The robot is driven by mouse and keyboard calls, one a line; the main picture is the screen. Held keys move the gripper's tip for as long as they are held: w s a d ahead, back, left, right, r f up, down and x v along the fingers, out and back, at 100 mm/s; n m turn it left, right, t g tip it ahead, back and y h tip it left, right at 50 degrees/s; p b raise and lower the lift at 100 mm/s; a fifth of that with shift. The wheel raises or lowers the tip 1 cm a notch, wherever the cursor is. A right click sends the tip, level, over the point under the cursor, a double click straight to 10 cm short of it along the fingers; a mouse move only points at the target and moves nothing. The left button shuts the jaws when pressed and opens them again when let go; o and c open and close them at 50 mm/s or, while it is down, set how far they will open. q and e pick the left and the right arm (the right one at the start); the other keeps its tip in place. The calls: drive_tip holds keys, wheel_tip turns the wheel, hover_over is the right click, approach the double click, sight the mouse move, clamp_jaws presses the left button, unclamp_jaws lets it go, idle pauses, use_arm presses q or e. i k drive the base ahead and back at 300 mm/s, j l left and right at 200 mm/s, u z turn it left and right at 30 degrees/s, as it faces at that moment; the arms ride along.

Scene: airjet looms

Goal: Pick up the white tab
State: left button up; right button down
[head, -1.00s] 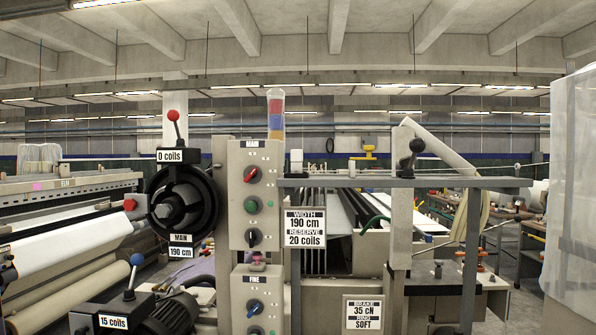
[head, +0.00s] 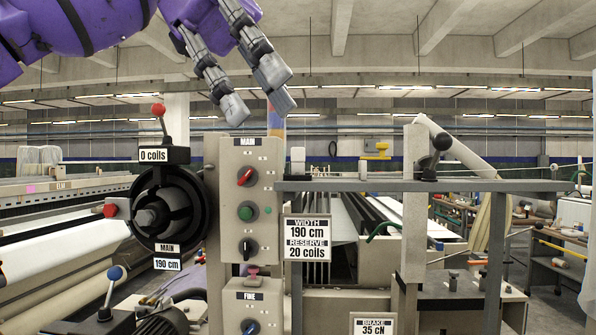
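A small white upright tab (head: 298,160) stands at the left end of the grey horizontal rail (head: 400,185), just above the width and reserve sign. My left gripper (head: 261,107) comes in from the top left on a purple arm. Its two grey fingers point down and right and are spread apart with nothing between them. In the picture the fingertips are above and left of the tab, and they do not touch it. The depth between them is hard to judge. My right gripper is not in view.
A control box (head: 246,195) with red, green and black knobs stands left of the tab. A black round feeder (head: 165,208) with a red-ball lever is further left. A grey post (head: 413,220) with a black knob rises on the right.

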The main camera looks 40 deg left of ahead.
sight(297, 154)
drive_tip(key=i+j, duration=0.95)
drive_tip(key=j, duration=0.15)
